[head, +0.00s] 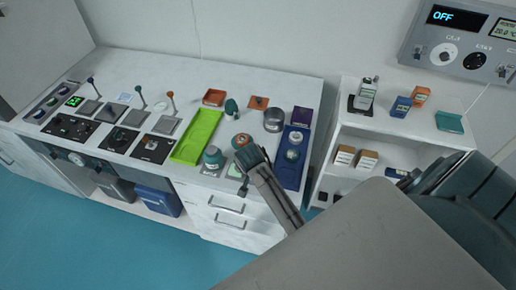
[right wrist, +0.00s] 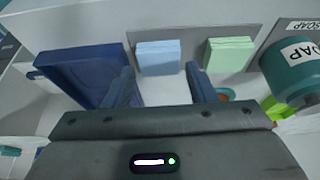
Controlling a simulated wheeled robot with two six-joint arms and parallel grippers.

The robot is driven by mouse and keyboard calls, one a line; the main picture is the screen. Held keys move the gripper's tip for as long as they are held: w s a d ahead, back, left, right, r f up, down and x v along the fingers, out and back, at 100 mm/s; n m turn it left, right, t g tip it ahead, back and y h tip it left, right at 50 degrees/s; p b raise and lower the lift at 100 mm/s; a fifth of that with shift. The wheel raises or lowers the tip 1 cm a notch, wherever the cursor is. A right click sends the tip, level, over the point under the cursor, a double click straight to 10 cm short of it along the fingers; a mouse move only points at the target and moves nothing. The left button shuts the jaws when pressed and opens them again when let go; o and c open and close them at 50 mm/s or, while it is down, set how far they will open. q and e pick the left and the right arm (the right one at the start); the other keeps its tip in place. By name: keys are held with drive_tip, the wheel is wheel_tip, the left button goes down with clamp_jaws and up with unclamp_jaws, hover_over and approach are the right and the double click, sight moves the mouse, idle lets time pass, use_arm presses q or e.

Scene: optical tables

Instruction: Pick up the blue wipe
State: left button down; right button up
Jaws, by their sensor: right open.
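I see nothing between the fingers. In the head view my right gripper (head: 250,168) is over the table's front edge and the blue wipe is not visible, likely hidden by it. My left gripper is not in view.
A teal soap bottle (head: 212,158) stands left of the right gripper; it also shows in the right wrist view (right wrist: 292,72). A dark blue tray (head: 291,178) lies on the gripper's right. A lime green tray (head: 193,145) is further left. A white shelf (head: 330,150) stands at right.

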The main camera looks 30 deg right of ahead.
drive_tip(key=shift+x, duration=1.2)
drive_tip(key=c, duration=0.6)
drive_tip(key=shift+r, duration=0.1)
